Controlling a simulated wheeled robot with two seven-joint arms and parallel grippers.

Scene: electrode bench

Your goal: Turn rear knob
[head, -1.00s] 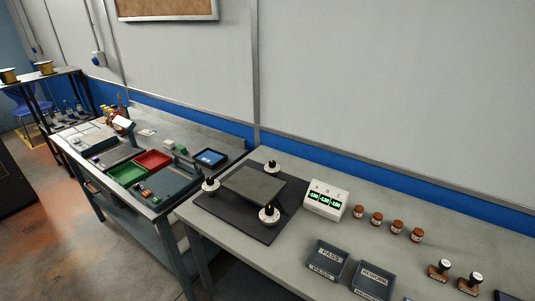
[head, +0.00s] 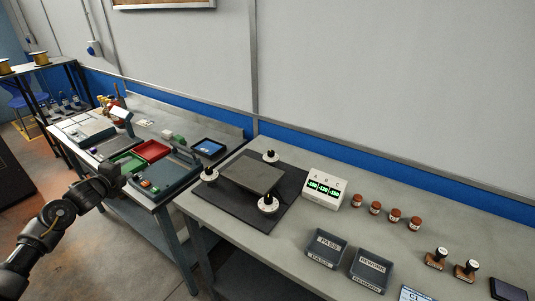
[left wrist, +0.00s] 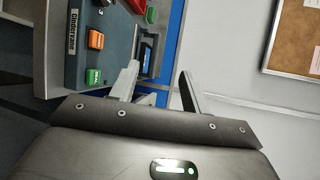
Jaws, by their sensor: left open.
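The rear knob (head: 270,156) is a black-topped knob on a round white dial at the far corner of the dark base plate (head: 230,206). Two similar knobs stand at the left corner (head: 209,175) and the front corner (head: 268,204), around a raised grey plate (head: 252,177). My left gripper (head: 121,180) is at the left, by the front edge of the other bench, well apart from the knobs. In the left wrist view its two fingers (left wrist: 160,90) are spread with nothing between them. The knobs are out of that view. My right gripper is not in view.
A white readout (head: 324,188) with green digits under A, B and C stands right of the plate. Several brown jars (head: 375,208), a PASS tray (head: 326,248), a REWORK tray (head: 371,270) and stamps (head: 437,258) lie further right. The left bench holds green and red trays (head: 152,150).

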